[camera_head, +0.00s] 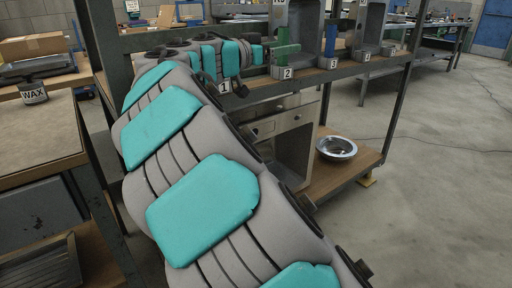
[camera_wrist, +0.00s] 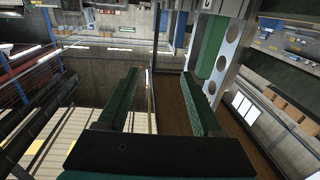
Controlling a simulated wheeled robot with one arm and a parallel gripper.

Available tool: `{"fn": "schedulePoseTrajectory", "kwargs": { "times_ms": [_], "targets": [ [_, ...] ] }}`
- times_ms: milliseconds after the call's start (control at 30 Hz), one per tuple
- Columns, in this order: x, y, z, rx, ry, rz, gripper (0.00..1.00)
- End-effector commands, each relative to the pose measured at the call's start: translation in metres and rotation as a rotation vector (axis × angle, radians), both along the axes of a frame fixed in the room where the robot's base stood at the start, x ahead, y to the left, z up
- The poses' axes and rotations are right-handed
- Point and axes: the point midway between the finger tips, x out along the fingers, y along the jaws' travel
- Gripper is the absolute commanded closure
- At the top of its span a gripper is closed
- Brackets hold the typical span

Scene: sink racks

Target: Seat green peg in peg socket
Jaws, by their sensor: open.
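A green peg (camera_head: 284,50) stands upright at the grey holder (camera_head: 276,73) by label 2 on the rack shelf. I cannot tell how deep it sits, nor which part is the peg socket. In the wrist view a green upright piece (camera_wrist: 210,45), probably the peg, is beyond and right of my right finger, beside a grey strip with round holes (camera_wrist: 229,62). My gripper (camera_wrist: 160,78) is open, its two green-lined fingers apart with nothing between them. In the head view my arm reaches to the shelf just left of the peg; the fingertips are hard to make out.
A blue peg (camera_head: 330,42) stands by label 3, right of the green one. Grey upright frames (camera_head: 371,25) stand on the shelf (camera_head: 345,70). A metal bowl (camera_head: 336,148) sits on the lower shelf. Right floor is clear.

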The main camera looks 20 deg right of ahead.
Motion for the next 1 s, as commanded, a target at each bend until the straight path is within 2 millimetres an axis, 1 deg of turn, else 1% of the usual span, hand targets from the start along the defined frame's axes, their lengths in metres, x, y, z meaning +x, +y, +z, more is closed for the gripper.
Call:
{"fn": "schedulePoseTrajectory", "kwargs": {
  "times_ms": [100, 267, 1000],
  "targets": [
    [0.001, 0.006, -0.022, -0.002, 0.008, 0.009, 0.33],
    [0.003, 0.015, -0.049, 0.001, 0.010, 0.025, 0.33],
    [0.004, 0.040, -0.181, 0.018, 0.008, 0.069, 0.33]
  ]
}}
